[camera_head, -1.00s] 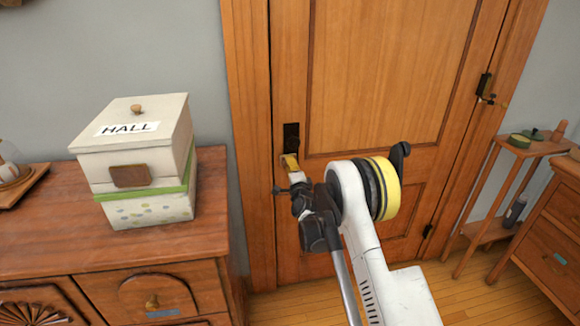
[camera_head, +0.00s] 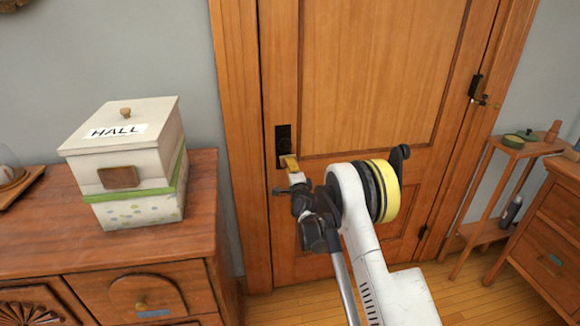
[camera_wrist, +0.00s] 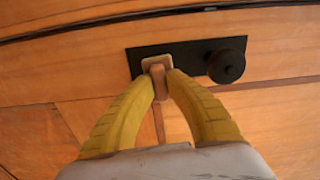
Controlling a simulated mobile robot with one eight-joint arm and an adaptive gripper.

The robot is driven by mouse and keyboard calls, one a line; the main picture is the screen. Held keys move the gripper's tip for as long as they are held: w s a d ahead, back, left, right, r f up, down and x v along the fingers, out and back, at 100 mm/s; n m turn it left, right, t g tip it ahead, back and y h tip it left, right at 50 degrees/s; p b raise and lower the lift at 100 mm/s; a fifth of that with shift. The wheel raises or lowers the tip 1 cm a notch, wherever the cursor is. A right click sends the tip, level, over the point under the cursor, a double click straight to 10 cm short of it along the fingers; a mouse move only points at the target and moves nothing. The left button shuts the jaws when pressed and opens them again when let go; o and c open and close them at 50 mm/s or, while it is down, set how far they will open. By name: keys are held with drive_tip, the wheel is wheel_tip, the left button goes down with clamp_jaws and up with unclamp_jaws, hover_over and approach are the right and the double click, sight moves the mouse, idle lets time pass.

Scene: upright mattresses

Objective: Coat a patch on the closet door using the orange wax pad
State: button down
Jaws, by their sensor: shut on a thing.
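The closet door (camera_head: 385,80) is a paneled wooden door in the middle of the head view. It is closed in its frame. My gripper (camera_head: 291,164) is in front of its left edge, close to the black handle plate (camera_head: 284,145). In the wrist view my yellow fingers (camera_wrist: 163,76) are shut on a small orange-tan pad (camera_wrist: 157,62) with a pale rim. The pad overlaps the left part of the black plate there, beside the round black knob (camera_wrist: 226,66). I cannot tell whether it touches. Its far face is hidden.
A white box marked HALL (camera_head: 130,165) stands on a wooden dresser (camera_head: 60,240) at the left. The wood floor (camera_head: 465,300) shows between.

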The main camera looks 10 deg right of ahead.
drive_tip(key=shift+w, duration=0.6)
idle(0.6)
